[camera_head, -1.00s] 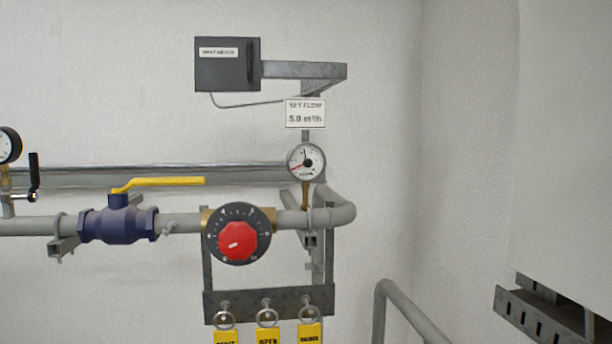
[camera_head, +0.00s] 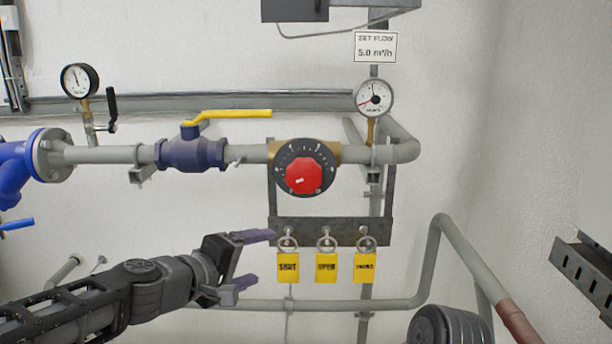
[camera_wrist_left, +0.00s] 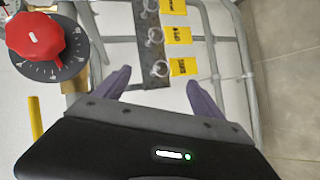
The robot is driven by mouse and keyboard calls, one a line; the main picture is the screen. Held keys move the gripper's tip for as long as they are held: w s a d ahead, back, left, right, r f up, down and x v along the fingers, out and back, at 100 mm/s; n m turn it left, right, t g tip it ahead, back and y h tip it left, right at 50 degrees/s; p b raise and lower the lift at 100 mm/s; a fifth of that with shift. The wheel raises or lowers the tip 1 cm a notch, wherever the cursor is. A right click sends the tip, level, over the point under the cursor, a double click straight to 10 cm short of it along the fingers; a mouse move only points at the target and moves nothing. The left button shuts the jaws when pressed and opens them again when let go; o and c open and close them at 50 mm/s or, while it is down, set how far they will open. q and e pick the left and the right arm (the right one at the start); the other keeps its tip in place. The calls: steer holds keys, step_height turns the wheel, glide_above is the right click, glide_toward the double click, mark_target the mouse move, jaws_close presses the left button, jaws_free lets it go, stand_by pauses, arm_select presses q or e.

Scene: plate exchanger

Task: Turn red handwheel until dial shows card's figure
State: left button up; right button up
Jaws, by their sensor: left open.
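The red handwheel (camera_head: 304,175) sits on a dark round scale plate on the pipe; it also shows at the upper left in the left wrist view (camera_wrist_left: 36,36). The white dial (camera_head: 373,97) stands above the pipe to its right, with a black needle pointing near the top and a red pointer to the lower left. The card (camera_head: 376,46) above it reads "SET FLOW 5.0 m³/h". My left gripper (camera_head: 256,260) is open and empty, below and left of the handwheel and apart from it. My right gripper is not in view.
Yellow tags (camera_head: 326,267) hang from rings on a grey bracket (camera_head: 262,230) below the handwheel, close to my left gripper. A yellow-lever valve (camera_head: 192,153) and a black-rimmed gauge (camera_head: 79,80) stand left. A lower pipe (camera_head: 398,302) runs behind.

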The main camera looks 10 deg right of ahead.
mark_target(302, 179)
arm_select(q)
steer(key=s+d+r+h, duration=0.1)
steer(key=s+r+h, duration=0.1)
steer(key=r, duration=0.5)
steer(key=s+d+r+h, duration=0.1)
steer(key=d+r+h, duration=0.1)
steer(key=r, duration=0.6)
steer(key=shift+s+g+h, duration=0.3)
steer(key=shift+s+h, duration=0.1)
steer(key=shift+h, duration=0.3)
steer(key=shift+d+r, duration=0.1)
steer(key=p+x, duration=0.2)
steer(key=x, duration=0.6)
steer(key=shift+p, duration=0.3)
